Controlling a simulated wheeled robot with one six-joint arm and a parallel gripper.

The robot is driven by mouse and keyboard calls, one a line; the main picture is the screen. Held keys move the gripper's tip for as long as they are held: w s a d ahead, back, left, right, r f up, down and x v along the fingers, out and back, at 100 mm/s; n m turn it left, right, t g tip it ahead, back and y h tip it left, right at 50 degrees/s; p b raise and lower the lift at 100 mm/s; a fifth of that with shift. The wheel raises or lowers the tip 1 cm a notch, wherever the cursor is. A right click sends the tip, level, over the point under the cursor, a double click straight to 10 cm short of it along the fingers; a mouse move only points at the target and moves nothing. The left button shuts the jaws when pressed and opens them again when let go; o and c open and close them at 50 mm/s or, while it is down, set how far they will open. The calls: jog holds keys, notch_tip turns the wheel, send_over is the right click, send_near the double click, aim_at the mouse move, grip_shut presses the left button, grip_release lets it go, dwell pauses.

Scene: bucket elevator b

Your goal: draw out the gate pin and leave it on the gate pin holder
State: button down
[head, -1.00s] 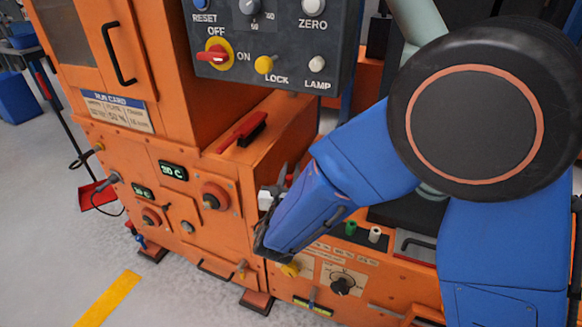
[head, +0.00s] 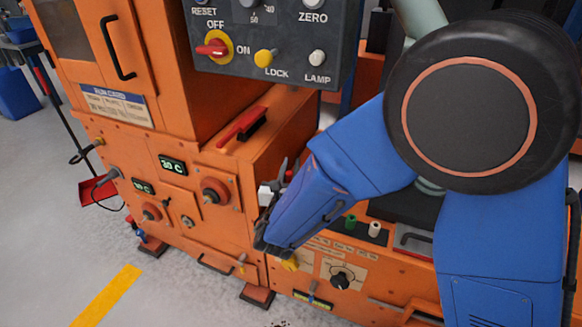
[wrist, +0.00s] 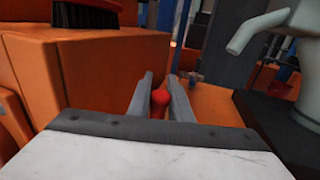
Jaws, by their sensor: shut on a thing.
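My gripper (head: 288,168) is above the lower orange machine front, beside the side wall of the orange cabinet. In the wrist view its two grey fingers (wrist: 160,78) point away from the camera and stand on either side of a red rounded piece. I take this red piece to be the gate pin (wrist: 160,103), and the gripper is shut on it. The pin's lower part is hidden, so I cannot tell whether it is seated or free. I cannot pick out the gate pin holder with certainty in either view.
A red brush (head: 243,126) lies on the cabinet's orange ledge, left of my gripper; its dark bristles (wrist: 85,17) show in the wrist view. A grey spout (wrist: 262,30) stands at right. Green and white knobs (head: 374,229) are at right.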

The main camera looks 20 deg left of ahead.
jog(key=shift+f, duration=2.25)
dwell(0.6)
jog(key=c, duration=1.5)
grip_release()
jog(key=shift+c, duration=0.2)
jog(key=shift+s, duration=0.1)
jog(key=s+d, duration=0.3)
jog(key=s, duration=1.4)
jog(key=shift+d, duration=0.1)
